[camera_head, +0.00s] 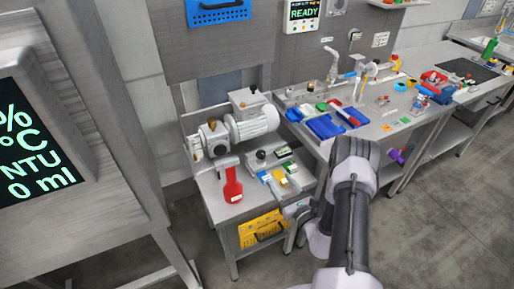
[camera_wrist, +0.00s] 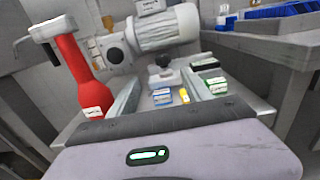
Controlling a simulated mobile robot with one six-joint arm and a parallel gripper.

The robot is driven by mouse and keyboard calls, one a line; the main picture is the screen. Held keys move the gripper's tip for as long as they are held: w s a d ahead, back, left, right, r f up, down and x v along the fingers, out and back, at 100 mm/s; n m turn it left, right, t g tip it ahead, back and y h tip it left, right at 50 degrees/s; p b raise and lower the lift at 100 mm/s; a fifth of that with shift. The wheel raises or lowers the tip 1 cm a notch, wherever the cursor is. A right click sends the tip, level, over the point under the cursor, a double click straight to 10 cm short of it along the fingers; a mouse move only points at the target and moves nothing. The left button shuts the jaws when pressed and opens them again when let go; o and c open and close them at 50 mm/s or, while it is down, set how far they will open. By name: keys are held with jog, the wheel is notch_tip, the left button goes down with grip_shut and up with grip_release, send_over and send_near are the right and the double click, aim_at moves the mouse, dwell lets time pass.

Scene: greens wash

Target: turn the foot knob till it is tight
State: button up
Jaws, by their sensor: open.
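A dark knob (camera_head: 261,155) on a pale metal block stands on the small side bench, just below the grey motor (camera_head: 252,120). I take it to be the foot knob. It also shows in the wrist view (camera_wrist: 163,61), upright, beneath the motor (camera_wrist: 168,28). I cannot tell from the frames how tight it is. My gripper (camera_head: 299,208) is at the front right edge of this bench, apart from the knob.
A red bottle-shaped thing (camera_head: 232,186) stands left of the knob. Small blue, yellow and green-labelled boxes (camera_head: 289,168) lie in front and right of it. A yellow crate (camera_head: 261,229) sits on the shelf below. Blue trays (camera_head: 325,126) are on the bench to the right.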

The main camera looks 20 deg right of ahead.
aim_at(264, 158)
jog(key=w+b, duration=0.1)
jog(key=w, duration=0.4)
jog(key=w+b, duration=0.1)
jog(key=w, duration=0.5)
jog(key=w+b, duration=0.1)
jog(key=w, duration=0.5)
jog(key=shift+w+f+b, duration=0.1)
jog(key=shift+f+b, duration=0.2)
jog(key=shift+b, duration=0.05)
grip_shut()
jog(key=shift+f+b, duration=0.1)
jog(key=shift+b, duration=0.25)
